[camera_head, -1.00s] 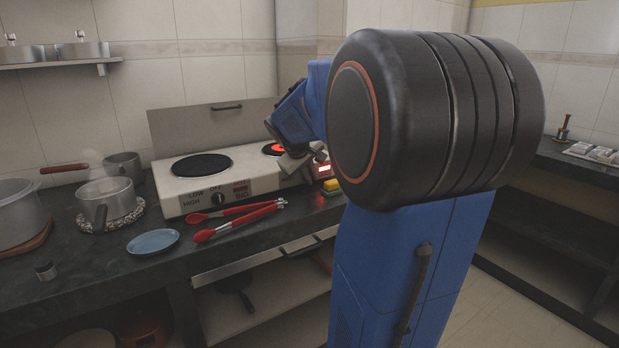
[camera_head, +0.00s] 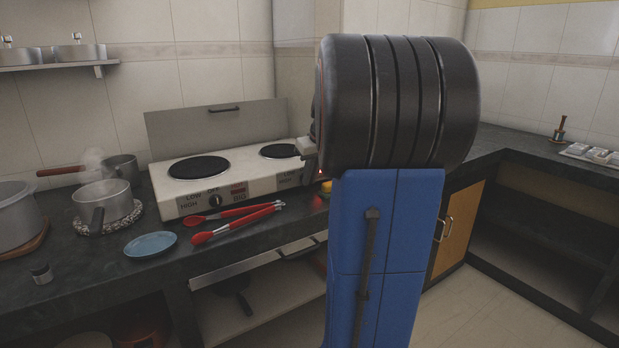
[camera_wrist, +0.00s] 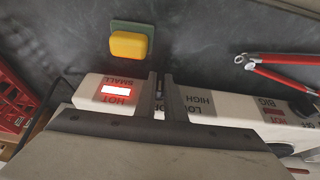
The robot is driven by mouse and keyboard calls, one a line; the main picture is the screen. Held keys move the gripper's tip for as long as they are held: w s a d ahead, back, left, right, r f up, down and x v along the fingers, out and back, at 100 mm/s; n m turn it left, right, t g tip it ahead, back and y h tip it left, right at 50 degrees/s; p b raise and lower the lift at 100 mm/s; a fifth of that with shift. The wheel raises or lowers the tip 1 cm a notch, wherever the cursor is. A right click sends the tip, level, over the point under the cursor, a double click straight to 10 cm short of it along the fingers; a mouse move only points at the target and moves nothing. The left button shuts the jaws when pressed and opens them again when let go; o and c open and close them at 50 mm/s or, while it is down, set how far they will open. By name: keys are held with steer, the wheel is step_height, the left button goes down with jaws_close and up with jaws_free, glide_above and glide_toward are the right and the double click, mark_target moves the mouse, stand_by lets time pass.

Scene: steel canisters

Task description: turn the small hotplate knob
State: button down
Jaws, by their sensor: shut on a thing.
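The white two-burner hotplate (camera_head: 240,184) stands on the dark counter. Its large burner (camera_head: 198,167) and small burner (camera_head: 280,151) both look dark. My gripper (camera_wrist: 162,92) is shut at the front panel, between the lit red HOT lamp (camera_wrist: 116,92) marked SMALL and the LOW and HIGH lettering. The small knob is between the fingers and hidden by them. In the head view my gripper (camera_head: 307,152) shows only in part at the hotplate's right end; my arm covers the rest. The big knob (camera_head: 215,199) is on the left of the front panel.
Red tongs (camera_head: 240,222) lie in front of the hotplate, beside a blue plate (camera_head: 151,244). A yellow sponge (camera_wrist: 128,45) lies on the counter near my gripper. Pots, one steaming pot (camera_head: 104,202) among them, stand at left. A red crate (camera_wrist: 12,98) shows in the wrist view.

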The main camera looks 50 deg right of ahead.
stand_by(0.5)
steer(key=c, duration=1.8)
jaws_free()
steer(key=shift+c, duration=0.2)
steer(key=shift+r, duration=0.1)
steer(key=v, duration=1.7)
steer(key=shift+d, duration=0.2)
